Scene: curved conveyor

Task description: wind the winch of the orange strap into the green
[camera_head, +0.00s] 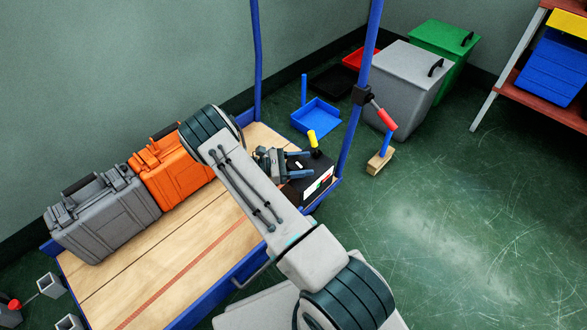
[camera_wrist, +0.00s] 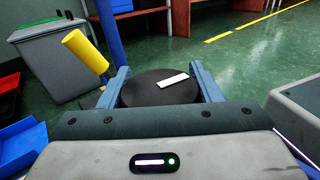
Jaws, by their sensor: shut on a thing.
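My gripper (camera_head: 299,164) is over the far right corner of the wooden cart deck. In the wrist view my gripper (camera_wrist: 160,84) has its two blue fingers on either side of a round black knob (camera_wrist: 150,95) with a white mark, and is shut on it. The knob sits at a dark box (camera_head: 322,172) with a white, red and green gauge panel (camera_head: 318,186); its reading is too small to tell. A yellow handle (camera_head: 312,138) stands beside the knob and also shows in the wrist view (camera_wrist: 85,52). A thin orange-red strap (camera_head: 190,268) lies along the deck, partly hidden by my arm.
An orange case (camera_head: 172,175) and a grey case (camera_head: 103,215) stand on the deck. A blue tray (camera_head: 316,117) and grey bin (camera_head: 402,85) stand behind. The floor at right is clear.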

